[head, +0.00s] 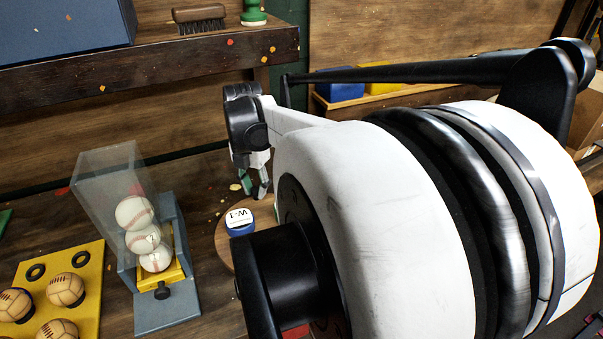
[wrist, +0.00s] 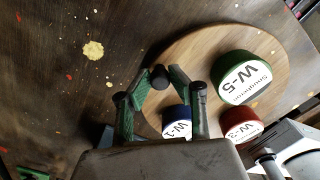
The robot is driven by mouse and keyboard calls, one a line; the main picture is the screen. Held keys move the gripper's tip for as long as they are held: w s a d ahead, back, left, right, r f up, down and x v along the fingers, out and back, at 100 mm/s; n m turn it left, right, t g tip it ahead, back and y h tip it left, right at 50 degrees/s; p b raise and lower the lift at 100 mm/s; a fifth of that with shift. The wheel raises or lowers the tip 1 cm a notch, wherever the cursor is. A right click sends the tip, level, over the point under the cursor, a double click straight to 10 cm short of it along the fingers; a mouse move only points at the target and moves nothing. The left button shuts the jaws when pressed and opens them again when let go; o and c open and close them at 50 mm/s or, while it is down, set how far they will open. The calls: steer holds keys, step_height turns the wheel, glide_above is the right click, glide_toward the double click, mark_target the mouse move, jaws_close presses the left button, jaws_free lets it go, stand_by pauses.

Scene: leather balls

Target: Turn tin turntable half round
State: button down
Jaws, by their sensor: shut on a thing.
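The turntable is a round wooden disc (wrist: 190,45) that fills the right of the wrist view. In the head view only its left part (head: 222,240) shows; my arm covers the rest. It carries a blue tin marked W-1 (wrist: 177,124), a large green tin marked W-5 (wrist: 243,78) and a red tin (wrist: 241,125) whose label is partly hidden. The blue tin also shows in the head view (head: 241,229). My gripper (wrist: 160,84) is shut on a dark knob (wrist: 158,73) at the disc's rim. In the head view my gripper (head: 260,190) points down over the disc.
A clear-fronted ball dispenser (head: 110,190) with several white balls stands left of the turntable. A yellow tray (head: 90,262) of brown balls lies further left. A raised shelf (head: 150,70) holds a brush (head: 199,18). The bench left of the disc in the wrist view is mostly clear.

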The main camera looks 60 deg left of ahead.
steer(key=shift+s, duration=0.1)
stand_by(0.5)
steer(key=c, duration=1.6)
jaws_free()
steer(key=shift+o, duration=0.2)
step_height(320, 180, up, 12)
